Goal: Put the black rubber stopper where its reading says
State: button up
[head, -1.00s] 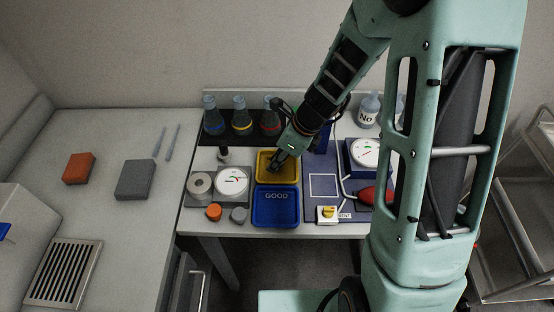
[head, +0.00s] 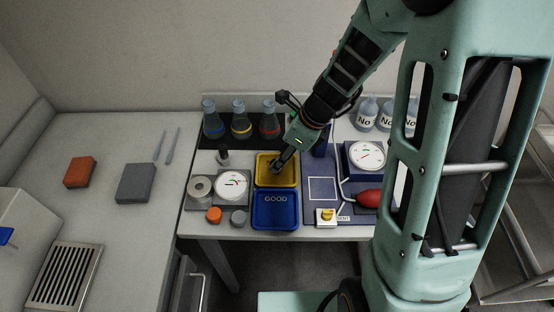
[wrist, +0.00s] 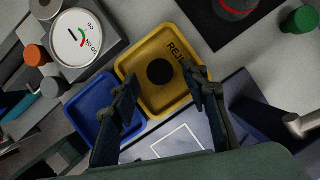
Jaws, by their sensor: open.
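The black rubber stopper (wrist: 160,72) lies in the yellow tray (wrist: 130,66), marked with lettering that starts "REJ", in the wrist view. My gripper (wrist: 162,80) is open, with one finger on each side of the stopper and gaps between them. In the head view my gripper (head: 276,170) reaches down over the yellow tray (head: 289,181) and I cannot make out the stopper clearly. The round dial gauge (head: 232,184) stands left of the trays; its face (wrist: 76,38) carries GO and NO GO marks. The blue GOOD tray (head: 276,219) is in front of the yellow tray and looks empty.
An orange stopper (head: 213,216) and a grey one (head: 239,217) stand in front of the gauge. Three flasks (head: 240,122) stand behind. A second dial (head: 367,155), a red bulb (head: 369,197) and a yellow-knobbed switch (head: 326,216) are to the right. The left counter has free room.

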jog(key=p+v, duration=0.1)
jog(key=v, duration=0.6)
jog(key=shift+r, duration=0.35)
jog(key=shift+s+d, duration=0.1)
